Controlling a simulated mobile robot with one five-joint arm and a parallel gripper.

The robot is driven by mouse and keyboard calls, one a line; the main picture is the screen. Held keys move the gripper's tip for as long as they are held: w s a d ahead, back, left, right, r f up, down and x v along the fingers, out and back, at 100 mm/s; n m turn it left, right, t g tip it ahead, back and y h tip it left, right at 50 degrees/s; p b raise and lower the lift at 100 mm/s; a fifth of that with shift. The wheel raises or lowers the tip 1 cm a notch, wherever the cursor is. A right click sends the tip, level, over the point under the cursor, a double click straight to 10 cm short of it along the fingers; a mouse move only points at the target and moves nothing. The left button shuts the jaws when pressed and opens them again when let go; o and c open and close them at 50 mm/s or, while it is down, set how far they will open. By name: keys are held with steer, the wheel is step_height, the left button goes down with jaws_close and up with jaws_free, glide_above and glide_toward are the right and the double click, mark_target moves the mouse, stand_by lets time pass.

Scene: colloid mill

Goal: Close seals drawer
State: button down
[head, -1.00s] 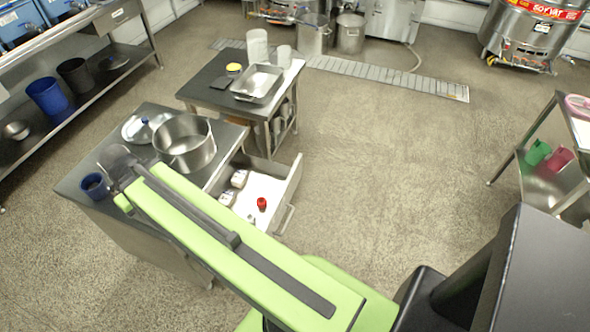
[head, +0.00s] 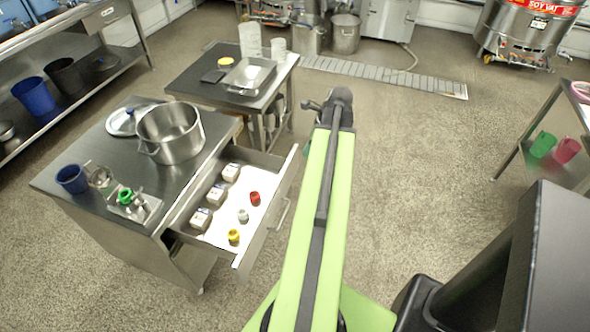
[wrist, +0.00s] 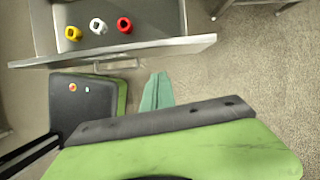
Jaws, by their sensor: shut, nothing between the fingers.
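The seals drawer (head: 262,222) stands pulled open from the right side of the steel-topped bench (head: 105,165). Its bar handle (head: 281,213) is on the outer front. Inside are several white boxes (head: 216,194) and a red (head: 255,198), a white (head: 243,215) and a yellow piece (head: 233,236). In the wrist view the drawer front (wrist: 120,52) crosses the top, with the handle (wrist: 105,67) below it. My gripper's teal fingers (wrist: 158,82) are shut and empty, outside the drawer and apart from its front. In the head view my arm hides the fingers.
A steel pot (head: 171,133), a blue cup (head: 71,179) and a green-knobbed fitting (head: 128,198) are on the bench top. A second table (head: 190,85) with a steel tray (head: 248,76) stands behind. The floor (head: 420,150) right of the drawer is clear.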

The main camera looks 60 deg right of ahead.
steer(key=w+f+m+b, duration=0.1)
steer(key=w+f+b, duration=0.4)
steer(key=f+b, duration=0.4)
steer(key=shift+w+a+f, duration=0.15)
steer(key=shift+w+f, duration=0.05)
steer(key=shift+f, duration=0.05)
stand_by(0.4)
